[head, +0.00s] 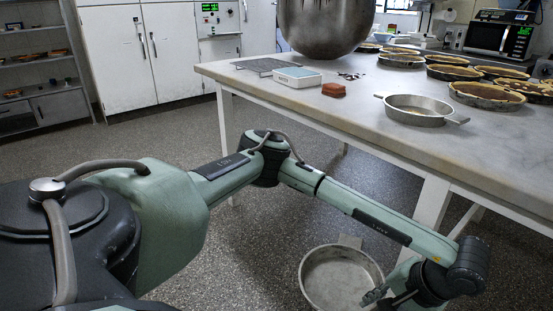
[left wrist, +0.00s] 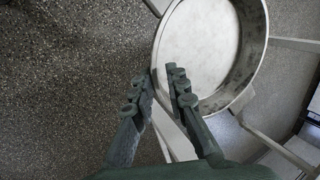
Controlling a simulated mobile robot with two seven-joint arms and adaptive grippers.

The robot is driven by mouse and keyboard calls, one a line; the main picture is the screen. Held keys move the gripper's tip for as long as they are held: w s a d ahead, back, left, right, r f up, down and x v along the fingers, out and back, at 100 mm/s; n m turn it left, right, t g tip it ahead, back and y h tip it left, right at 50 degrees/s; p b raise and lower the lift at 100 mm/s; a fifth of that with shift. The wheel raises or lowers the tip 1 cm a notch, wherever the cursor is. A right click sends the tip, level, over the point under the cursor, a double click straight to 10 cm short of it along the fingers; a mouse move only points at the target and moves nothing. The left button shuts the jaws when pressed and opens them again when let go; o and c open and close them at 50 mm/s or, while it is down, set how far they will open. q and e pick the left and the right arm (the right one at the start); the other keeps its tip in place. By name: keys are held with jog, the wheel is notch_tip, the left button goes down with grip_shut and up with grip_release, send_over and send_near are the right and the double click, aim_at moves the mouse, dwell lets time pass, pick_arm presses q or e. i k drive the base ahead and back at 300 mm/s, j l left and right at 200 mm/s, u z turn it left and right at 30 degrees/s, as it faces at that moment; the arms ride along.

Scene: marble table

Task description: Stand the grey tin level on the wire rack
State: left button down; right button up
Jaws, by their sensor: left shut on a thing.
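The grey tin (head: 318,287) is a round, shallow pan held off the table, over the floor in front of the table's near side. Its open side faces the head camera and it looks tilted; a tab handle (head: 350,241) shows at its far rim. My left gripper (head: 376,296) is shut on its near right edge. The dark wire rack (head: 262,65) lies flat and empty on the table's far left part. My right gripper is not in view.
On the marble table (head: 385,88) stand a white-and-blue box (head: 298,78), a reddish-brown block (head: 333,90), a two-handled grey pan (head: 418,112) and several pies (head: 487,95) at right. A large metal bowl (head: 325,25) rises behind the rack. The table edge lies above the tin.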

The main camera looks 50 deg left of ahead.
aim_at(265, 63)
jog(key=j, duration=3.8)
jog(key=k+u, duration=0.05)
jog(key=k, duration=0.1)
